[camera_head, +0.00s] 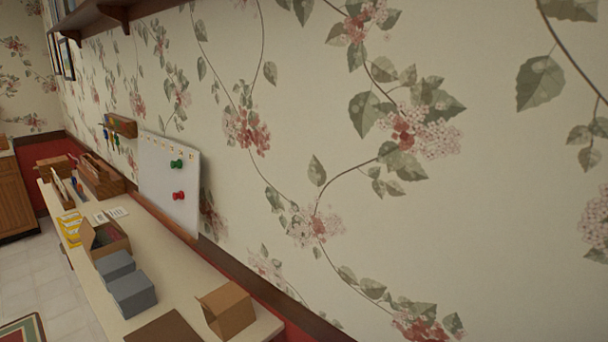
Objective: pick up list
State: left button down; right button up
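No sheet is clearly readable as the list from here. Two small white cards with dark marks (112,213) lie on the long pale counter (178,268), beside an open cardboard box. A white board (170,182) leans against or hangs on the wall above the counter, with a green pin (177,163) and a red pin (178,195) on it. I cannot tell whether any paper is held by the pins. Neither of my grippers shows in the head view.
Grey boxes (133,293), an open cardboard box (106,238) and another brown box (228,309) stand on the counter. Yellow packets (70,228) and a wooden organizer (101,177) are farther back. Tiled floor (62,282) lies left of the counter. Floral wall fills the right.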

aim_at(118, 212)
jog(key=u, duration=1.3)
